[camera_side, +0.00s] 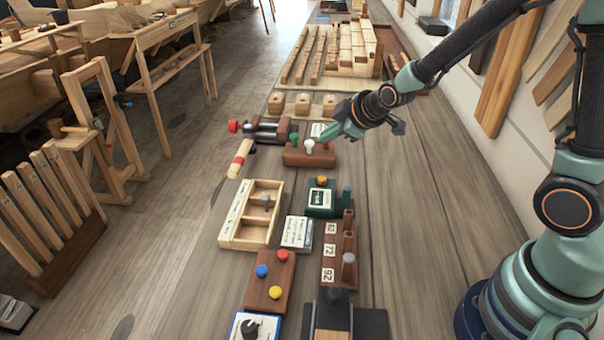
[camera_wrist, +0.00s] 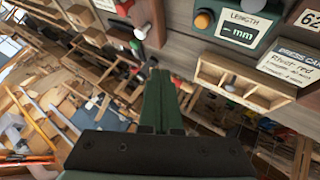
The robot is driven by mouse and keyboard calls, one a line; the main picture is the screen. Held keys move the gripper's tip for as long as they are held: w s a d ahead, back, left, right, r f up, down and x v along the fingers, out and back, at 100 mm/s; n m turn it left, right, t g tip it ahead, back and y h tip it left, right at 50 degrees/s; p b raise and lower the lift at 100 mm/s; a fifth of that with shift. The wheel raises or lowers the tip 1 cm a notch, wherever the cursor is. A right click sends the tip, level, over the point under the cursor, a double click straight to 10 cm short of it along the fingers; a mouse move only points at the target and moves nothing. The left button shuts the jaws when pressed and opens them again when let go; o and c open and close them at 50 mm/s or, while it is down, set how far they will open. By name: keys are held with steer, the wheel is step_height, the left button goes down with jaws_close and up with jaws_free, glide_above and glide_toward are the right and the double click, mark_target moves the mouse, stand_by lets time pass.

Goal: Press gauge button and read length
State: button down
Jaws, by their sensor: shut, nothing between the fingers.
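The length gauge (camera_side: 320,203) is a green box on the bench, with an orange button (camera_side: 322,181) on top. In the wrist view the gauge (camera_wrist: 262,42) shows at the upper right, its orange button (camera_wrist: 203,20) to the left of its label. The label (camera_wrist: 240,28) reads "LENGTH" and "– mm", with a dash and no number. My gripper (camera_side: 324,136) is shut and empty, beyond the gauge in the side view and apart from its button. Its green fingers (camera_wrist: 162,90) lie together in the wrist view.
A brown block with coloured knobs (camera_side: 308,157) stands close to my gripper. Nearer are a divided wooden tray (camera_side: 232,230), a white card (camera_side: 297,232), a numbered rack (camera_side: 330,262) and a board with coloured buttons (camera_side: 268,280).

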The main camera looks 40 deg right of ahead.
glide_above(326, 185)
steer(key=shift+w+d+f, duration=0.1)
steer(key=shift+w+f, duration=0.05)
steer(key=shift+f, duration=2.05)
steer(key=shift+w+d+f, duration=0.1)
steer(key=shift+f, duration=2.1)
steer(key=shift+f, duration=0.15)
steer(key=shift+f, duration=0.25)
steer(key=shift+f, duration=0.5)
steer(key=shift+r, duration=0.9)
steer(key=shift+r, duration=2.55)
